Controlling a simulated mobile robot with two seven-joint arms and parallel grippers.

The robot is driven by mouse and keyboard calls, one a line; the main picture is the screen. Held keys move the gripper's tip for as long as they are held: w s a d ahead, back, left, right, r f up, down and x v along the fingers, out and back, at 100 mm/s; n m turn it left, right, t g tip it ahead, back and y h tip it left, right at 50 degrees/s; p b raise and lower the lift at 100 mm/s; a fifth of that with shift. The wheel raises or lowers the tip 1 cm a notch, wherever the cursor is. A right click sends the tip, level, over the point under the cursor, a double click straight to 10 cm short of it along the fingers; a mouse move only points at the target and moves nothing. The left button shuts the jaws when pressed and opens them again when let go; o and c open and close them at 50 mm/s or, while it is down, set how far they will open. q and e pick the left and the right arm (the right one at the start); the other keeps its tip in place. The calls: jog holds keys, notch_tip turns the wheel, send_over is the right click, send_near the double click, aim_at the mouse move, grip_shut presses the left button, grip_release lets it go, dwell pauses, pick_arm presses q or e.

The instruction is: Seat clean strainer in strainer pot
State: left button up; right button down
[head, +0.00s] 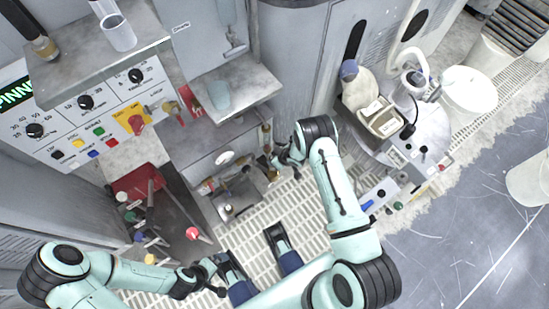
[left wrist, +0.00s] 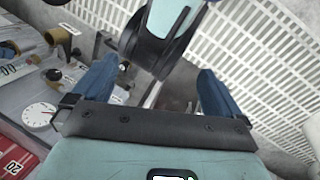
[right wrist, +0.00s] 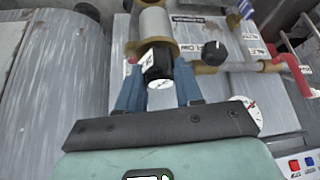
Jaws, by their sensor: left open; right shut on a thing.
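My right gripper (right wrist: 160,80) is shut on a black cylindrical piece (right wrist: 158,66) with a white label. I cannot tell whether this piece is the clean strainer. It sits directly below a brass-rimmed metal cylinder (right wrist: 154,20), possibly the strainer pot; whether it is inside the rim or only touching it is unclear. In the head view my right gripper (head: 273,161) is by the brass pipework below the grey shelf, and the held piece is too small to make out. My left gripper (left wrist: 155,90) is open and empty, low at the left. No strainer mesh is visible.
Brass pipe with a red handle (right wrist: 282,66) and a white dial (right wrist: 245,112) are close to the right gripper. A control panel (head: 100,105) and a grey shelf (head: 225,97) stand above. A white slatted floor grating (head: 270,215) lies below.

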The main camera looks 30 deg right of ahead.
notch_tip(320, 180, down, 4)
jog(key=b, duration=0.2)
jog(key=shift+r+b, duration=0.1)
jog(key=shift+b, duration=0.3)
pick_arm(q)
jog(key=w+a+f+t+y, duration=0.1)
jog(key=w+a+f+t, duration=0.1)
jog(key=w+a+f, duration=0.1)
jog(key=shift+w+f+b, duration=0.35)
jog(key=shift+w+f, duration=0.35)
jog(key=shift+w, duration=0.7)
pick_arm(e)
jog(key=shift+f, duration=0.45)
pick_arm(q)
jog(key=shift+f+b, duration=0.4)
jog(key=shift+f, duration=0.05)
jog(key=shift+w+f+b, duration=0.2)
jog(key=shift+f+b, duration=2.45)
jog(key=shift+f, duration=0.2)
pick_arm(e)
notch_tip(320, 180, down, 7)
jog(key=shift+r, duration=0.15)
jog(key=c, duration=0.7)
grip_release()
jog(key=shift+o, duration=0.2)
